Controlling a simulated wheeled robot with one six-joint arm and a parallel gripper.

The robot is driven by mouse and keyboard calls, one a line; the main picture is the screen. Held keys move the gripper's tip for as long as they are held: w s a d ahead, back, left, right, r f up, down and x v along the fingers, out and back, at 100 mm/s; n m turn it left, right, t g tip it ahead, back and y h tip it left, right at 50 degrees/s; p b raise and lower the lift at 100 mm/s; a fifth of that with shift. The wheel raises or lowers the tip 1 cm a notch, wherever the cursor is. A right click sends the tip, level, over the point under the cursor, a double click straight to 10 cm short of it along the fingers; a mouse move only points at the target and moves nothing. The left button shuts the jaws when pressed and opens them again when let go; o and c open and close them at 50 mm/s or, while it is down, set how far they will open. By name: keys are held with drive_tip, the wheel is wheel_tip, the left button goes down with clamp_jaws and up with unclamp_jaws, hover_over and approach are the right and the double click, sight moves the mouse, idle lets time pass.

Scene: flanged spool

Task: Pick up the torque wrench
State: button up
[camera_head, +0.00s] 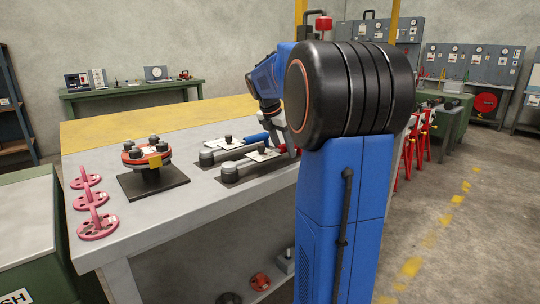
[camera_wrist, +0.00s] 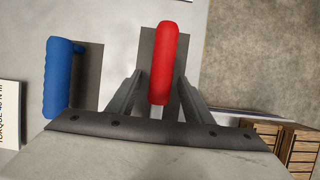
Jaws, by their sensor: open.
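Two long grey tools with round heads lie on dark mats on the workbench (camera_head: 122,228). The nearer tool (camera_head: 228,172) has a red handle (camera_wrist: 168,50); the farther tool (camera_head: 207,156) has a blue handle (camera_head: 255,138), which also shows at left in the wrist view (camera_wrist: 58,80). A white card (camera_wrist: 9,114) beside the blue handle carries partly cut-off print that seems to read "TORQUE". My gripper (camera_wrist: 160,78) is open, with one finger on each side of the red handle. Whether the fingers touch it is unclear. In the head view my arm partly hides the red handle.
A red flanged spool (camera_head: 147,155) with dark knobs stands on a black plate (camera_head: 150,184) to the left. Several pink flanged pieces (camera_head: 96,222) line the bench's left edge. The bench's yellow back strip (camera_head: 120,127) is clear. A wooden crate (camera_wrist: 295,140) shows below bench level.

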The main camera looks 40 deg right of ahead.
drive_tip(key=shift+c, duration=0.7)
clamp_jaws()
drive_tip(key=shift+r, duration=0.15)
